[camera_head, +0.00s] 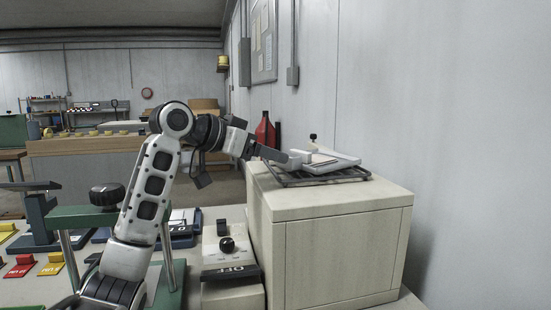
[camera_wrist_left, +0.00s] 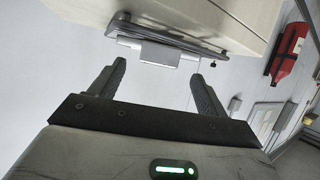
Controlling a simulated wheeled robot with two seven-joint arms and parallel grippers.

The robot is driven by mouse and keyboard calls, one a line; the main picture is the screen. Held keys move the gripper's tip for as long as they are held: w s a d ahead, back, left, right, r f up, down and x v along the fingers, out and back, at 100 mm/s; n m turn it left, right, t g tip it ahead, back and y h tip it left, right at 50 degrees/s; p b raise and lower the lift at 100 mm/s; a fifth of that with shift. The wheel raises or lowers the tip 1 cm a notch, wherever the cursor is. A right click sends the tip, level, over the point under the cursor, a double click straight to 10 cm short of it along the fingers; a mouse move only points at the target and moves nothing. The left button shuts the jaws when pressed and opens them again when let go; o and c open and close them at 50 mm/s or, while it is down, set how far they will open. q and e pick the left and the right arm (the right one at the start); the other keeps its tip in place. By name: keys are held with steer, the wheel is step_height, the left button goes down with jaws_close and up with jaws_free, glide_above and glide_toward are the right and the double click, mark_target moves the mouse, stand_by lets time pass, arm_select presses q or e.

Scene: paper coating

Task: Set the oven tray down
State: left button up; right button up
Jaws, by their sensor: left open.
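The oven tray (camera_head: 318,180) is a dark wire rack on top of the beige box-shaped oven (camera_head: 342,206), with a pale flat plate (camera_head: 336,163) on it. In the left wrist view the tray (camera_wrist_left: 190,42) lies along the oven top, and a grey tab (camera_wrist_left: 158,53) sticks out from its near edge. My left gripper (camera_head: 287,158) is at the tray's left end in the head view. In the left wrist view its fingers (camera_wrist_left: 162,78) are spread, with clear space between them and the tab beyond the tips. My right gripper is in neither view.
A control box with a black knob (camera_head: 227,245) and an OFF label stands left of the oven. A green-framed press with a black knob (camera_head: 107,195) is further left. A wall closes off the right.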

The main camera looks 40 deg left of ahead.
arm_select(q)
steer(key=v, duration=0.7)
steer(key=shift+s+r+b, duration=0.2)
steer(key=shift+s+b, duration=0.1)
steer(key=shift+b, duration=0.05)
